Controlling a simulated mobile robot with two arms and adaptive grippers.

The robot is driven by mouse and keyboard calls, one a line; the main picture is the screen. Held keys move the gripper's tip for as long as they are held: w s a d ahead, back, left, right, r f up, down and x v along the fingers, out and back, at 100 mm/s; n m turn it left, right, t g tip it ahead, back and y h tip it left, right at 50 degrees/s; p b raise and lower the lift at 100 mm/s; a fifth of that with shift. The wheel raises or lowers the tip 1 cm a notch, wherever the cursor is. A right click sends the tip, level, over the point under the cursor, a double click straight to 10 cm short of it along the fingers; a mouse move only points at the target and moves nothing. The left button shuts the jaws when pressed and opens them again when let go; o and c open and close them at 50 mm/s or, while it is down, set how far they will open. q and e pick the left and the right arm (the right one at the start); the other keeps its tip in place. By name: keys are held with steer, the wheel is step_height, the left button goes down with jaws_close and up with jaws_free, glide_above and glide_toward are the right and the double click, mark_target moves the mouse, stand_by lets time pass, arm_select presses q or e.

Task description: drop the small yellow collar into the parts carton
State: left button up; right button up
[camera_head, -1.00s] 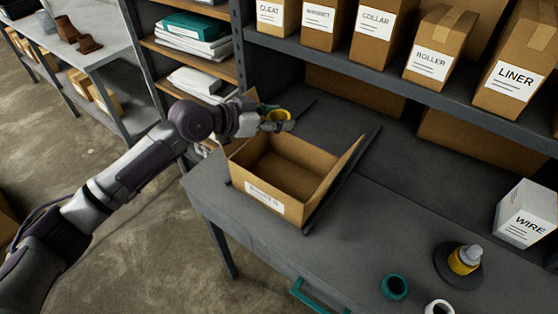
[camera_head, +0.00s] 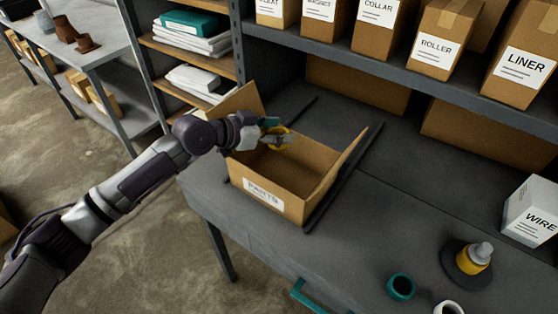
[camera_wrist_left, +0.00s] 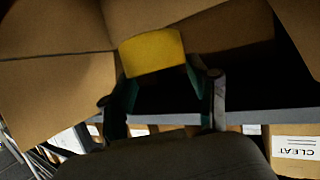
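The parts carton (camera_head: 293,207) stands open on the grey bench with a "PARTS" label on its front and flaps spread. My left gripper (camera_head: 284,139) is over the carton's opening, towards its back left. It is shut on the small yellow collar (camera_head: 275,146), which is partly hidden by the fingers. In the left wrist view the collar (camera_wrist_left: 152,53) sits between the dark green fingertips (camera_wrist_left: 160,80), with brown carton walls behind it. My right gripper is not in view.
A teal ring (camera_head: 400,287), a white ring (camera_head: 448,308) and a yellow piece with a grey top on a dark disc (camera_head: 474,259) are at the bench's front right. A white "WIRE" box (camera_head: 530,210) stands at right. A shelf of labelled boxes hangs behind.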

arm_select(q)
steer(key=o, duration=0.3)
steer(key=v, duration=1.2)
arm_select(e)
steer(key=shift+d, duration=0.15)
arm_select(q)
steer(key=shift+f, duration=0.1)
